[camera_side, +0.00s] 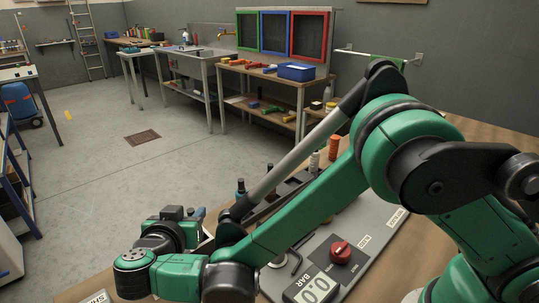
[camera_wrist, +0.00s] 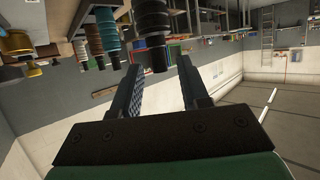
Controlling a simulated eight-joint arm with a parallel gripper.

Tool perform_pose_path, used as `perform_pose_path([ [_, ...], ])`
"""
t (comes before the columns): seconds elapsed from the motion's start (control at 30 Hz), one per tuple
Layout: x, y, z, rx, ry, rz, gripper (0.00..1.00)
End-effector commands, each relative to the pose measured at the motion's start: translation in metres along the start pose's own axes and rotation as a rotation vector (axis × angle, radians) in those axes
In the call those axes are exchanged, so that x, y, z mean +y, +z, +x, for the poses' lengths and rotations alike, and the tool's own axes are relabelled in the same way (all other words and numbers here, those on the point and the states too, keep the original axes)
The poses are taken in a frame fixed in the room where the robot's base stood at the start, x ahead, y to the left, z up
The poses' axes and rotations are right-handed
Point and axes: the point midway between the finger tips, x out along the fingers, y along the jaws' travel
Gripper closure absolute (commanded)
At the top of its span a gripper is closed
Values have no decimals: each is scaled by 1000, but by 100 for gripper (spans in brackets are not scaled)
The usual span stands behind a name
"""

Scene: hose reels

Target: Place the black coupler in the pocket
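In the wrist view, which is upside down, a black ribbed coupler (camera_wrist: 152,22) hangs into the picture from the top. Its end shows between the tips of my gripper (camera_wrist: 160,72), with a gap on each side. My gripper is open and holds nothing. I cannot tell whether the coupler is between the fingers or beyond them. In the side view, my arm hides most of the work, and the fingers cannot be made out. A dark-topped piece (camera_side: 241,187) stands behind the arm beside a dark rack (camera_side: 288,188). I cannot pick out the pocket.
A teal-and-grey coupler (camera_wrist: 107,35) and a gold one (camera_wrist: 16,42) stand beside the black one. An orange piece (camera_side: 334,147) and a pale one (camera_side: 314,160) stand behind my arm.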

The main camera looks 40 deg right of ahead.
Motion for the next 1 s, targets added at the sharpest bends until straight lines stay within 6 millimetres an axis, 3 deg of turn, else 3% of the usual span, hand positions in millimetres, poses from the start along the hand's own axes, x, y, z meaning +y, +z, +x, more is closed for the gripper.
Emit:
perform_pose_path([
  [0.4, 0, -4, -4, 0, -1, -1, 52],
  [0.57, -1, -3, -33, 0, -4, -3, 52],
  [0.8, -1, -3, -87, 0, -4, -2, 52],
  [1.0, 0, -3, -115, 0, -2, -1, 52],
])
